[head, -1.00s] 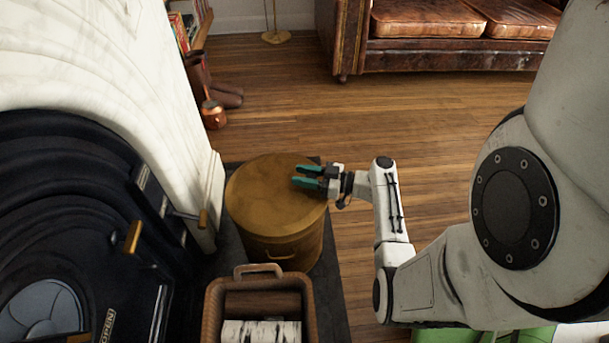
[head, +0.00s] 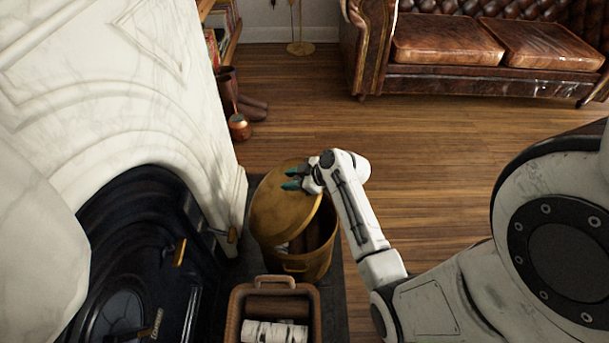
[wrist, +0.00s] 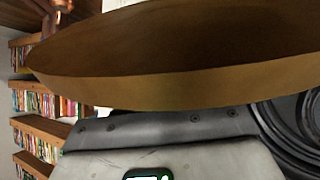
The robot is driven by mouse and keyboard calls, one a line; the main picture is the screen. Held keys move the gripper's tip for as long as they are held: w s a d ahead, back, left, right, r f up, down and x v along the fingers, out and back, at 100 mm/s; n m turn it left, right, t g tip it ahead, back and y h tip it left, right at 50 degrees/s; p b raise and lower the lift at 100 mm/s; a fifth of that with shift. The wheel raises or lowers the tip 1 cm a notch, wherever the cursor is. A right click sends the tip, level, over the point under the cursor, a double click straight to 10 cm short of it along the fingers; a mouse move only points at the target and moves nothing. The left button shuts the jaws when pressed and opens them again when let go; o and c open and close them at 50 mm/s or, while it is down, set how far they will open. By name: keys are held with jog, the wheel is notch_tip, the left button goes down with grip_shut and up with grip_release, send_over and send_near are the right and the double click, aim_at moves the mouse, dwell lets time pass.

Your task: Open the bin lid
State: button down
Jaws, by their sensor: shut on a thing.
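The brass-coloured bin (head: 310,262) stands on the dark hearth slab beside the fireplace. Its round lid (head: 278,210) is tilted up on its right side and leans toward the fireplace, so the bin's mouth is partly uncovered, with logs showing inside. My gripper (head: 293,178) is at the lid's upper right edge and shut on it; the teal fingertips show there, and the exact contact is partly hidden. In the wrist view the lid (wrist: 180,85) fills the upper part, seen from its rim and one face. The fingers do not show there.
A wicker basket (head: 233,312) with logs stands in front of the bin. The marble fireplace (head: 150,110) with its black insert (head: 120,250) is close on the left. Boots (head: 250,106) and a copper pot (head: 239,127) stand behind. The wooden floor (head: 430,180) to the right is clear.

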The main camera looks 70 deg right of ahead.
jog(key=w+a+r+g+h+p, duration=0.1)
jog(key=w+a+r+g+p, duration=0.1)
jog(key=w, duration=0.7)
jog(key=w+a+r+n+g+h+p, duration=0.1)
jog(key=w+a+r+g+h+p, duration=0.1)
jog(key=w+a+g, duration=0.3)
jog(key=shift+w+a+r+n+g, duration=0.25)
jog(key=shift+w+g, duration=0.65)
jog(key=shift+w, duration=1)
jog(key=shift+f, duration=0.1)
jog(key=c, duration=0.8)
grip_release()
jog(key=p+v, duration=0.3)
jog(key=v, duration=0.7)
jog(key=shift+a+r, duration=0.1)
jog(key=shift+r, duration=0.3)
